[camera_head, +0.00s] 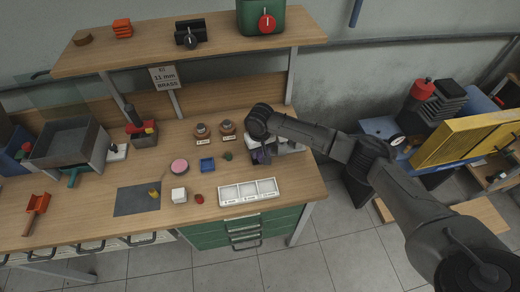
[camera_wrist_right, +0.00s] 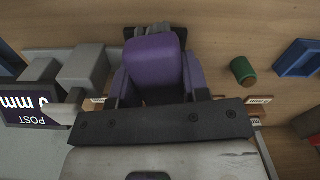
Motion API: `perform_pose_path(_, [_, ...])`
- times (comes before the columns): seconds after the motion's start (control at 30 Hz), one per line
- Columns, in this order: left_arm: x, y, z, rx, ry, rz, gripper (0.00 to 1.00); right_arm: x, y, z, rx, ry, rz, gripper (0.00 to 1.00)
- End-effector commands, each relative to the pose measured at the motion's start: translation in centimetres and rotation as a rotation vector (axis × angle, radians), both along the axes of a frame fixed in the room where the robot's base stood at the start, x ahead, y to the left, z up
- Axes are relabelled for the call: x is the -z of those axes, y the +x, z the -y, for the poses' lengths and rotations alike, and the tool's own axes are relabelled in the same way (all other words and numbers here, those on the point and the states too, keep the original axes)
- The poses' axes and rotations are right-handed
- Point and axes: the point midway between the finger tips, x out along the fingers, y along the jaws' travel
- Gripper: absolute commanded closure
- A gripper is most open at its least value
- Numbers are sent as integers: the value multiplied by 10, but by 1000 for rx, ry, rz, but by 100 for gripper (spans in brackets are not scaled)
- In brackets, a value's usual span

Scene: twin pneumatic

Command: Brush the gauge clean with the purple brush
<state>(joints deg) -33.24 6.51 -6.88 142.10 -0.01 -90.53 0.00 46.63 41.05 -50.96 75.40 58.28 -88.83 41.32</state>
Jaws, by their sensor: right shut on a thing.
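My right gripper (camera_head: 259,153) reaches down over the right part of the workbench and is shut on the purple brush (camera_wrist_right: 156,62). In the right wrist view the brush's purple body fills the space between the jaws (camera_wrist_right: 157,88); its bristles cannot be made out. In the head view only a small purple patch shows below my wrist. The gauge (camera_wrist_right: 84,72), grey with a dark display (camera_wrist_right: 30,106), stands close beside the brush; in the head view it is partly hidden behind my arm (camera_head: 290,146). Whether brush and gauge touch is unclear. My left gripper is not in view.
A white three-compartment tray (camera_head: 248,192) lies in front of the gripper. A green cylinder (camera_head: 227,156), a blue tray (camera_head: 207,164) and a pink disc (camera_head: 179,166) lie left of it. A shelf (camera_head: 215,33) overhangs the bench's back.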

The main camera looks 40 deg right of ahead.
Motion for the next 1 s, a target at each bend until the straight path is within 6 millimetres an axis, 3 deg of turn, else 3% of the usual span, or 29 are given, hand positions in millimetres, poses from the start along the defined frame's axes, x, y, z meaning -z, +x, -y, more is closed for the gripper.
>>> perform_pose_path(0.67, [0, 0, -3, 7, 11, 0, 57, 11, 0, 0, 0, 0, 1, 80])
perform_pose_path(1.0, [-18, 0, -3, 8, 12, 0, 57, 7, -9, 15, 2, -1, -3, 80])
